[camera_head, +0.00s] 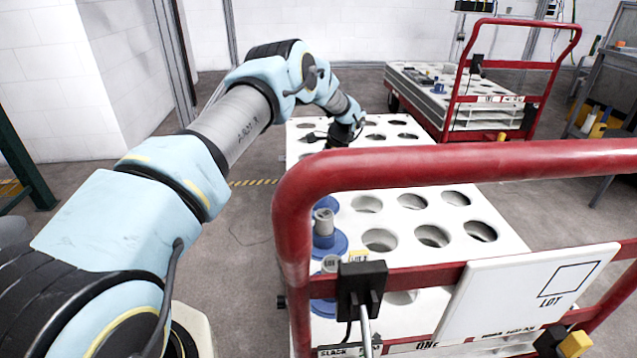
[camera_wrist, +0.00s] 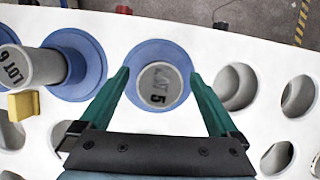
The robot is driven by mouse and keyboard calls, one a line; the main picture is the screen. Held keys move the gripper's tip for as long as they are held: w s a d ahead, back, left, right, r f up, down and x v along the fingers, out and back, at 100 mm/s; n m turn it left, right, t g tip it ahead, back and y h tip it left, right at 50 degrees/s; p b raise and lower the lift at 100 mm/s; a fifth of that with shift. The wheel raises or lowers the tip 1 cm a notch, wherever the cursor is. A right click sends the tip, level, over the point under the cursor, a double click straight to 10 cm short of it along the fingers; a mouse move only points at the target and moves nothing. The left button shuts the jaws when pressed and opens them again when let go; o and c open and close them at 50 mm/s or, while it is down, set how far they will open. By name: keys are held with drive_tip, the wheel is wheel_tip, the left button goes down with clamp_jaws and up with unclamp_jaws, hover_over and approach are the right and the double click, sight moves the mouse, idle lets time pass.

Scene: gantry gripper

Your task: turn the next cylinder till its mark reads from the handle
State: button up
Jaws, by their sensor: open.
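In the wrist view a grey cylinder (camera_wrist: 158,98) stands in a round blue flange (camera_wrist: 162,47) on the white perforated deck. Its top carries the dark mark "LOT 5", with the letters LOT turned sideways in the picture. My gripper (camera_wrist: 160,73) is open, its two green fingers on either side of this cylinder with gaps showing. In the head view my gripper (camera_head: 345,134) is low over the far left of the deck, and the cylinder there is hidden. A second grey cylinder (camera_wrist: 42,66), marked "LOT 6", sits in a blue flange at the left of the wrist view.
The white deck (camera_head: 455,222) has rows of open holes. Grey cylinders in blue flanges (camera_head: 324,242) line its near left side. The cart's red handle (camera_head: 450,165) crosses in front, with a white LOT board (camera_head: 520,300). Another red cart (camera_head: 460,90) stands behind.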

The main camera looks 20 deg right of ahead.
drive_tip(key=v, duration=1.1)
drive_tip(key=w+a+r+n+h, duration=0.1)
drive_tip(key=a+r+n, duration=0.4)
drive_tip(key=a, duration=0.6)
drive_tip(key=s+a+r+n+h, duration=0.1)
drive_tip(key=s+a+r+n, duration=0.1)
drive_tip(key=a, duration=0.5)
drive_tip(key=s+a+r+n+h, duration=0.1)
drive_tip(key=s+a+r+n, duration=0.15)
drive_tip(key=a, duration=0.35)
drive_tip(key=s+a+r+n+h, duration=0.1)
drive_tip(key=s+a+r+n, duration=0.1)
drive_tip(key=s+a+n, duration=1.2)
drive_tip(key=s+a+r+m+p, duration=0.1)
drive_tip(key=a+r+m+p, duration=0.1)
drive_tip(key=r+p, duration=0.8)
drive_tip(key=s+a+r+m+p, duration=0.2)
drive_tip(key=r+p, duration=0.8)
drive_tip(key=p, duration=0.1)
drive_tip(key=shift+s+r+t, duration=0.3)
drive_tip(key=shift+s, duration=0.05)
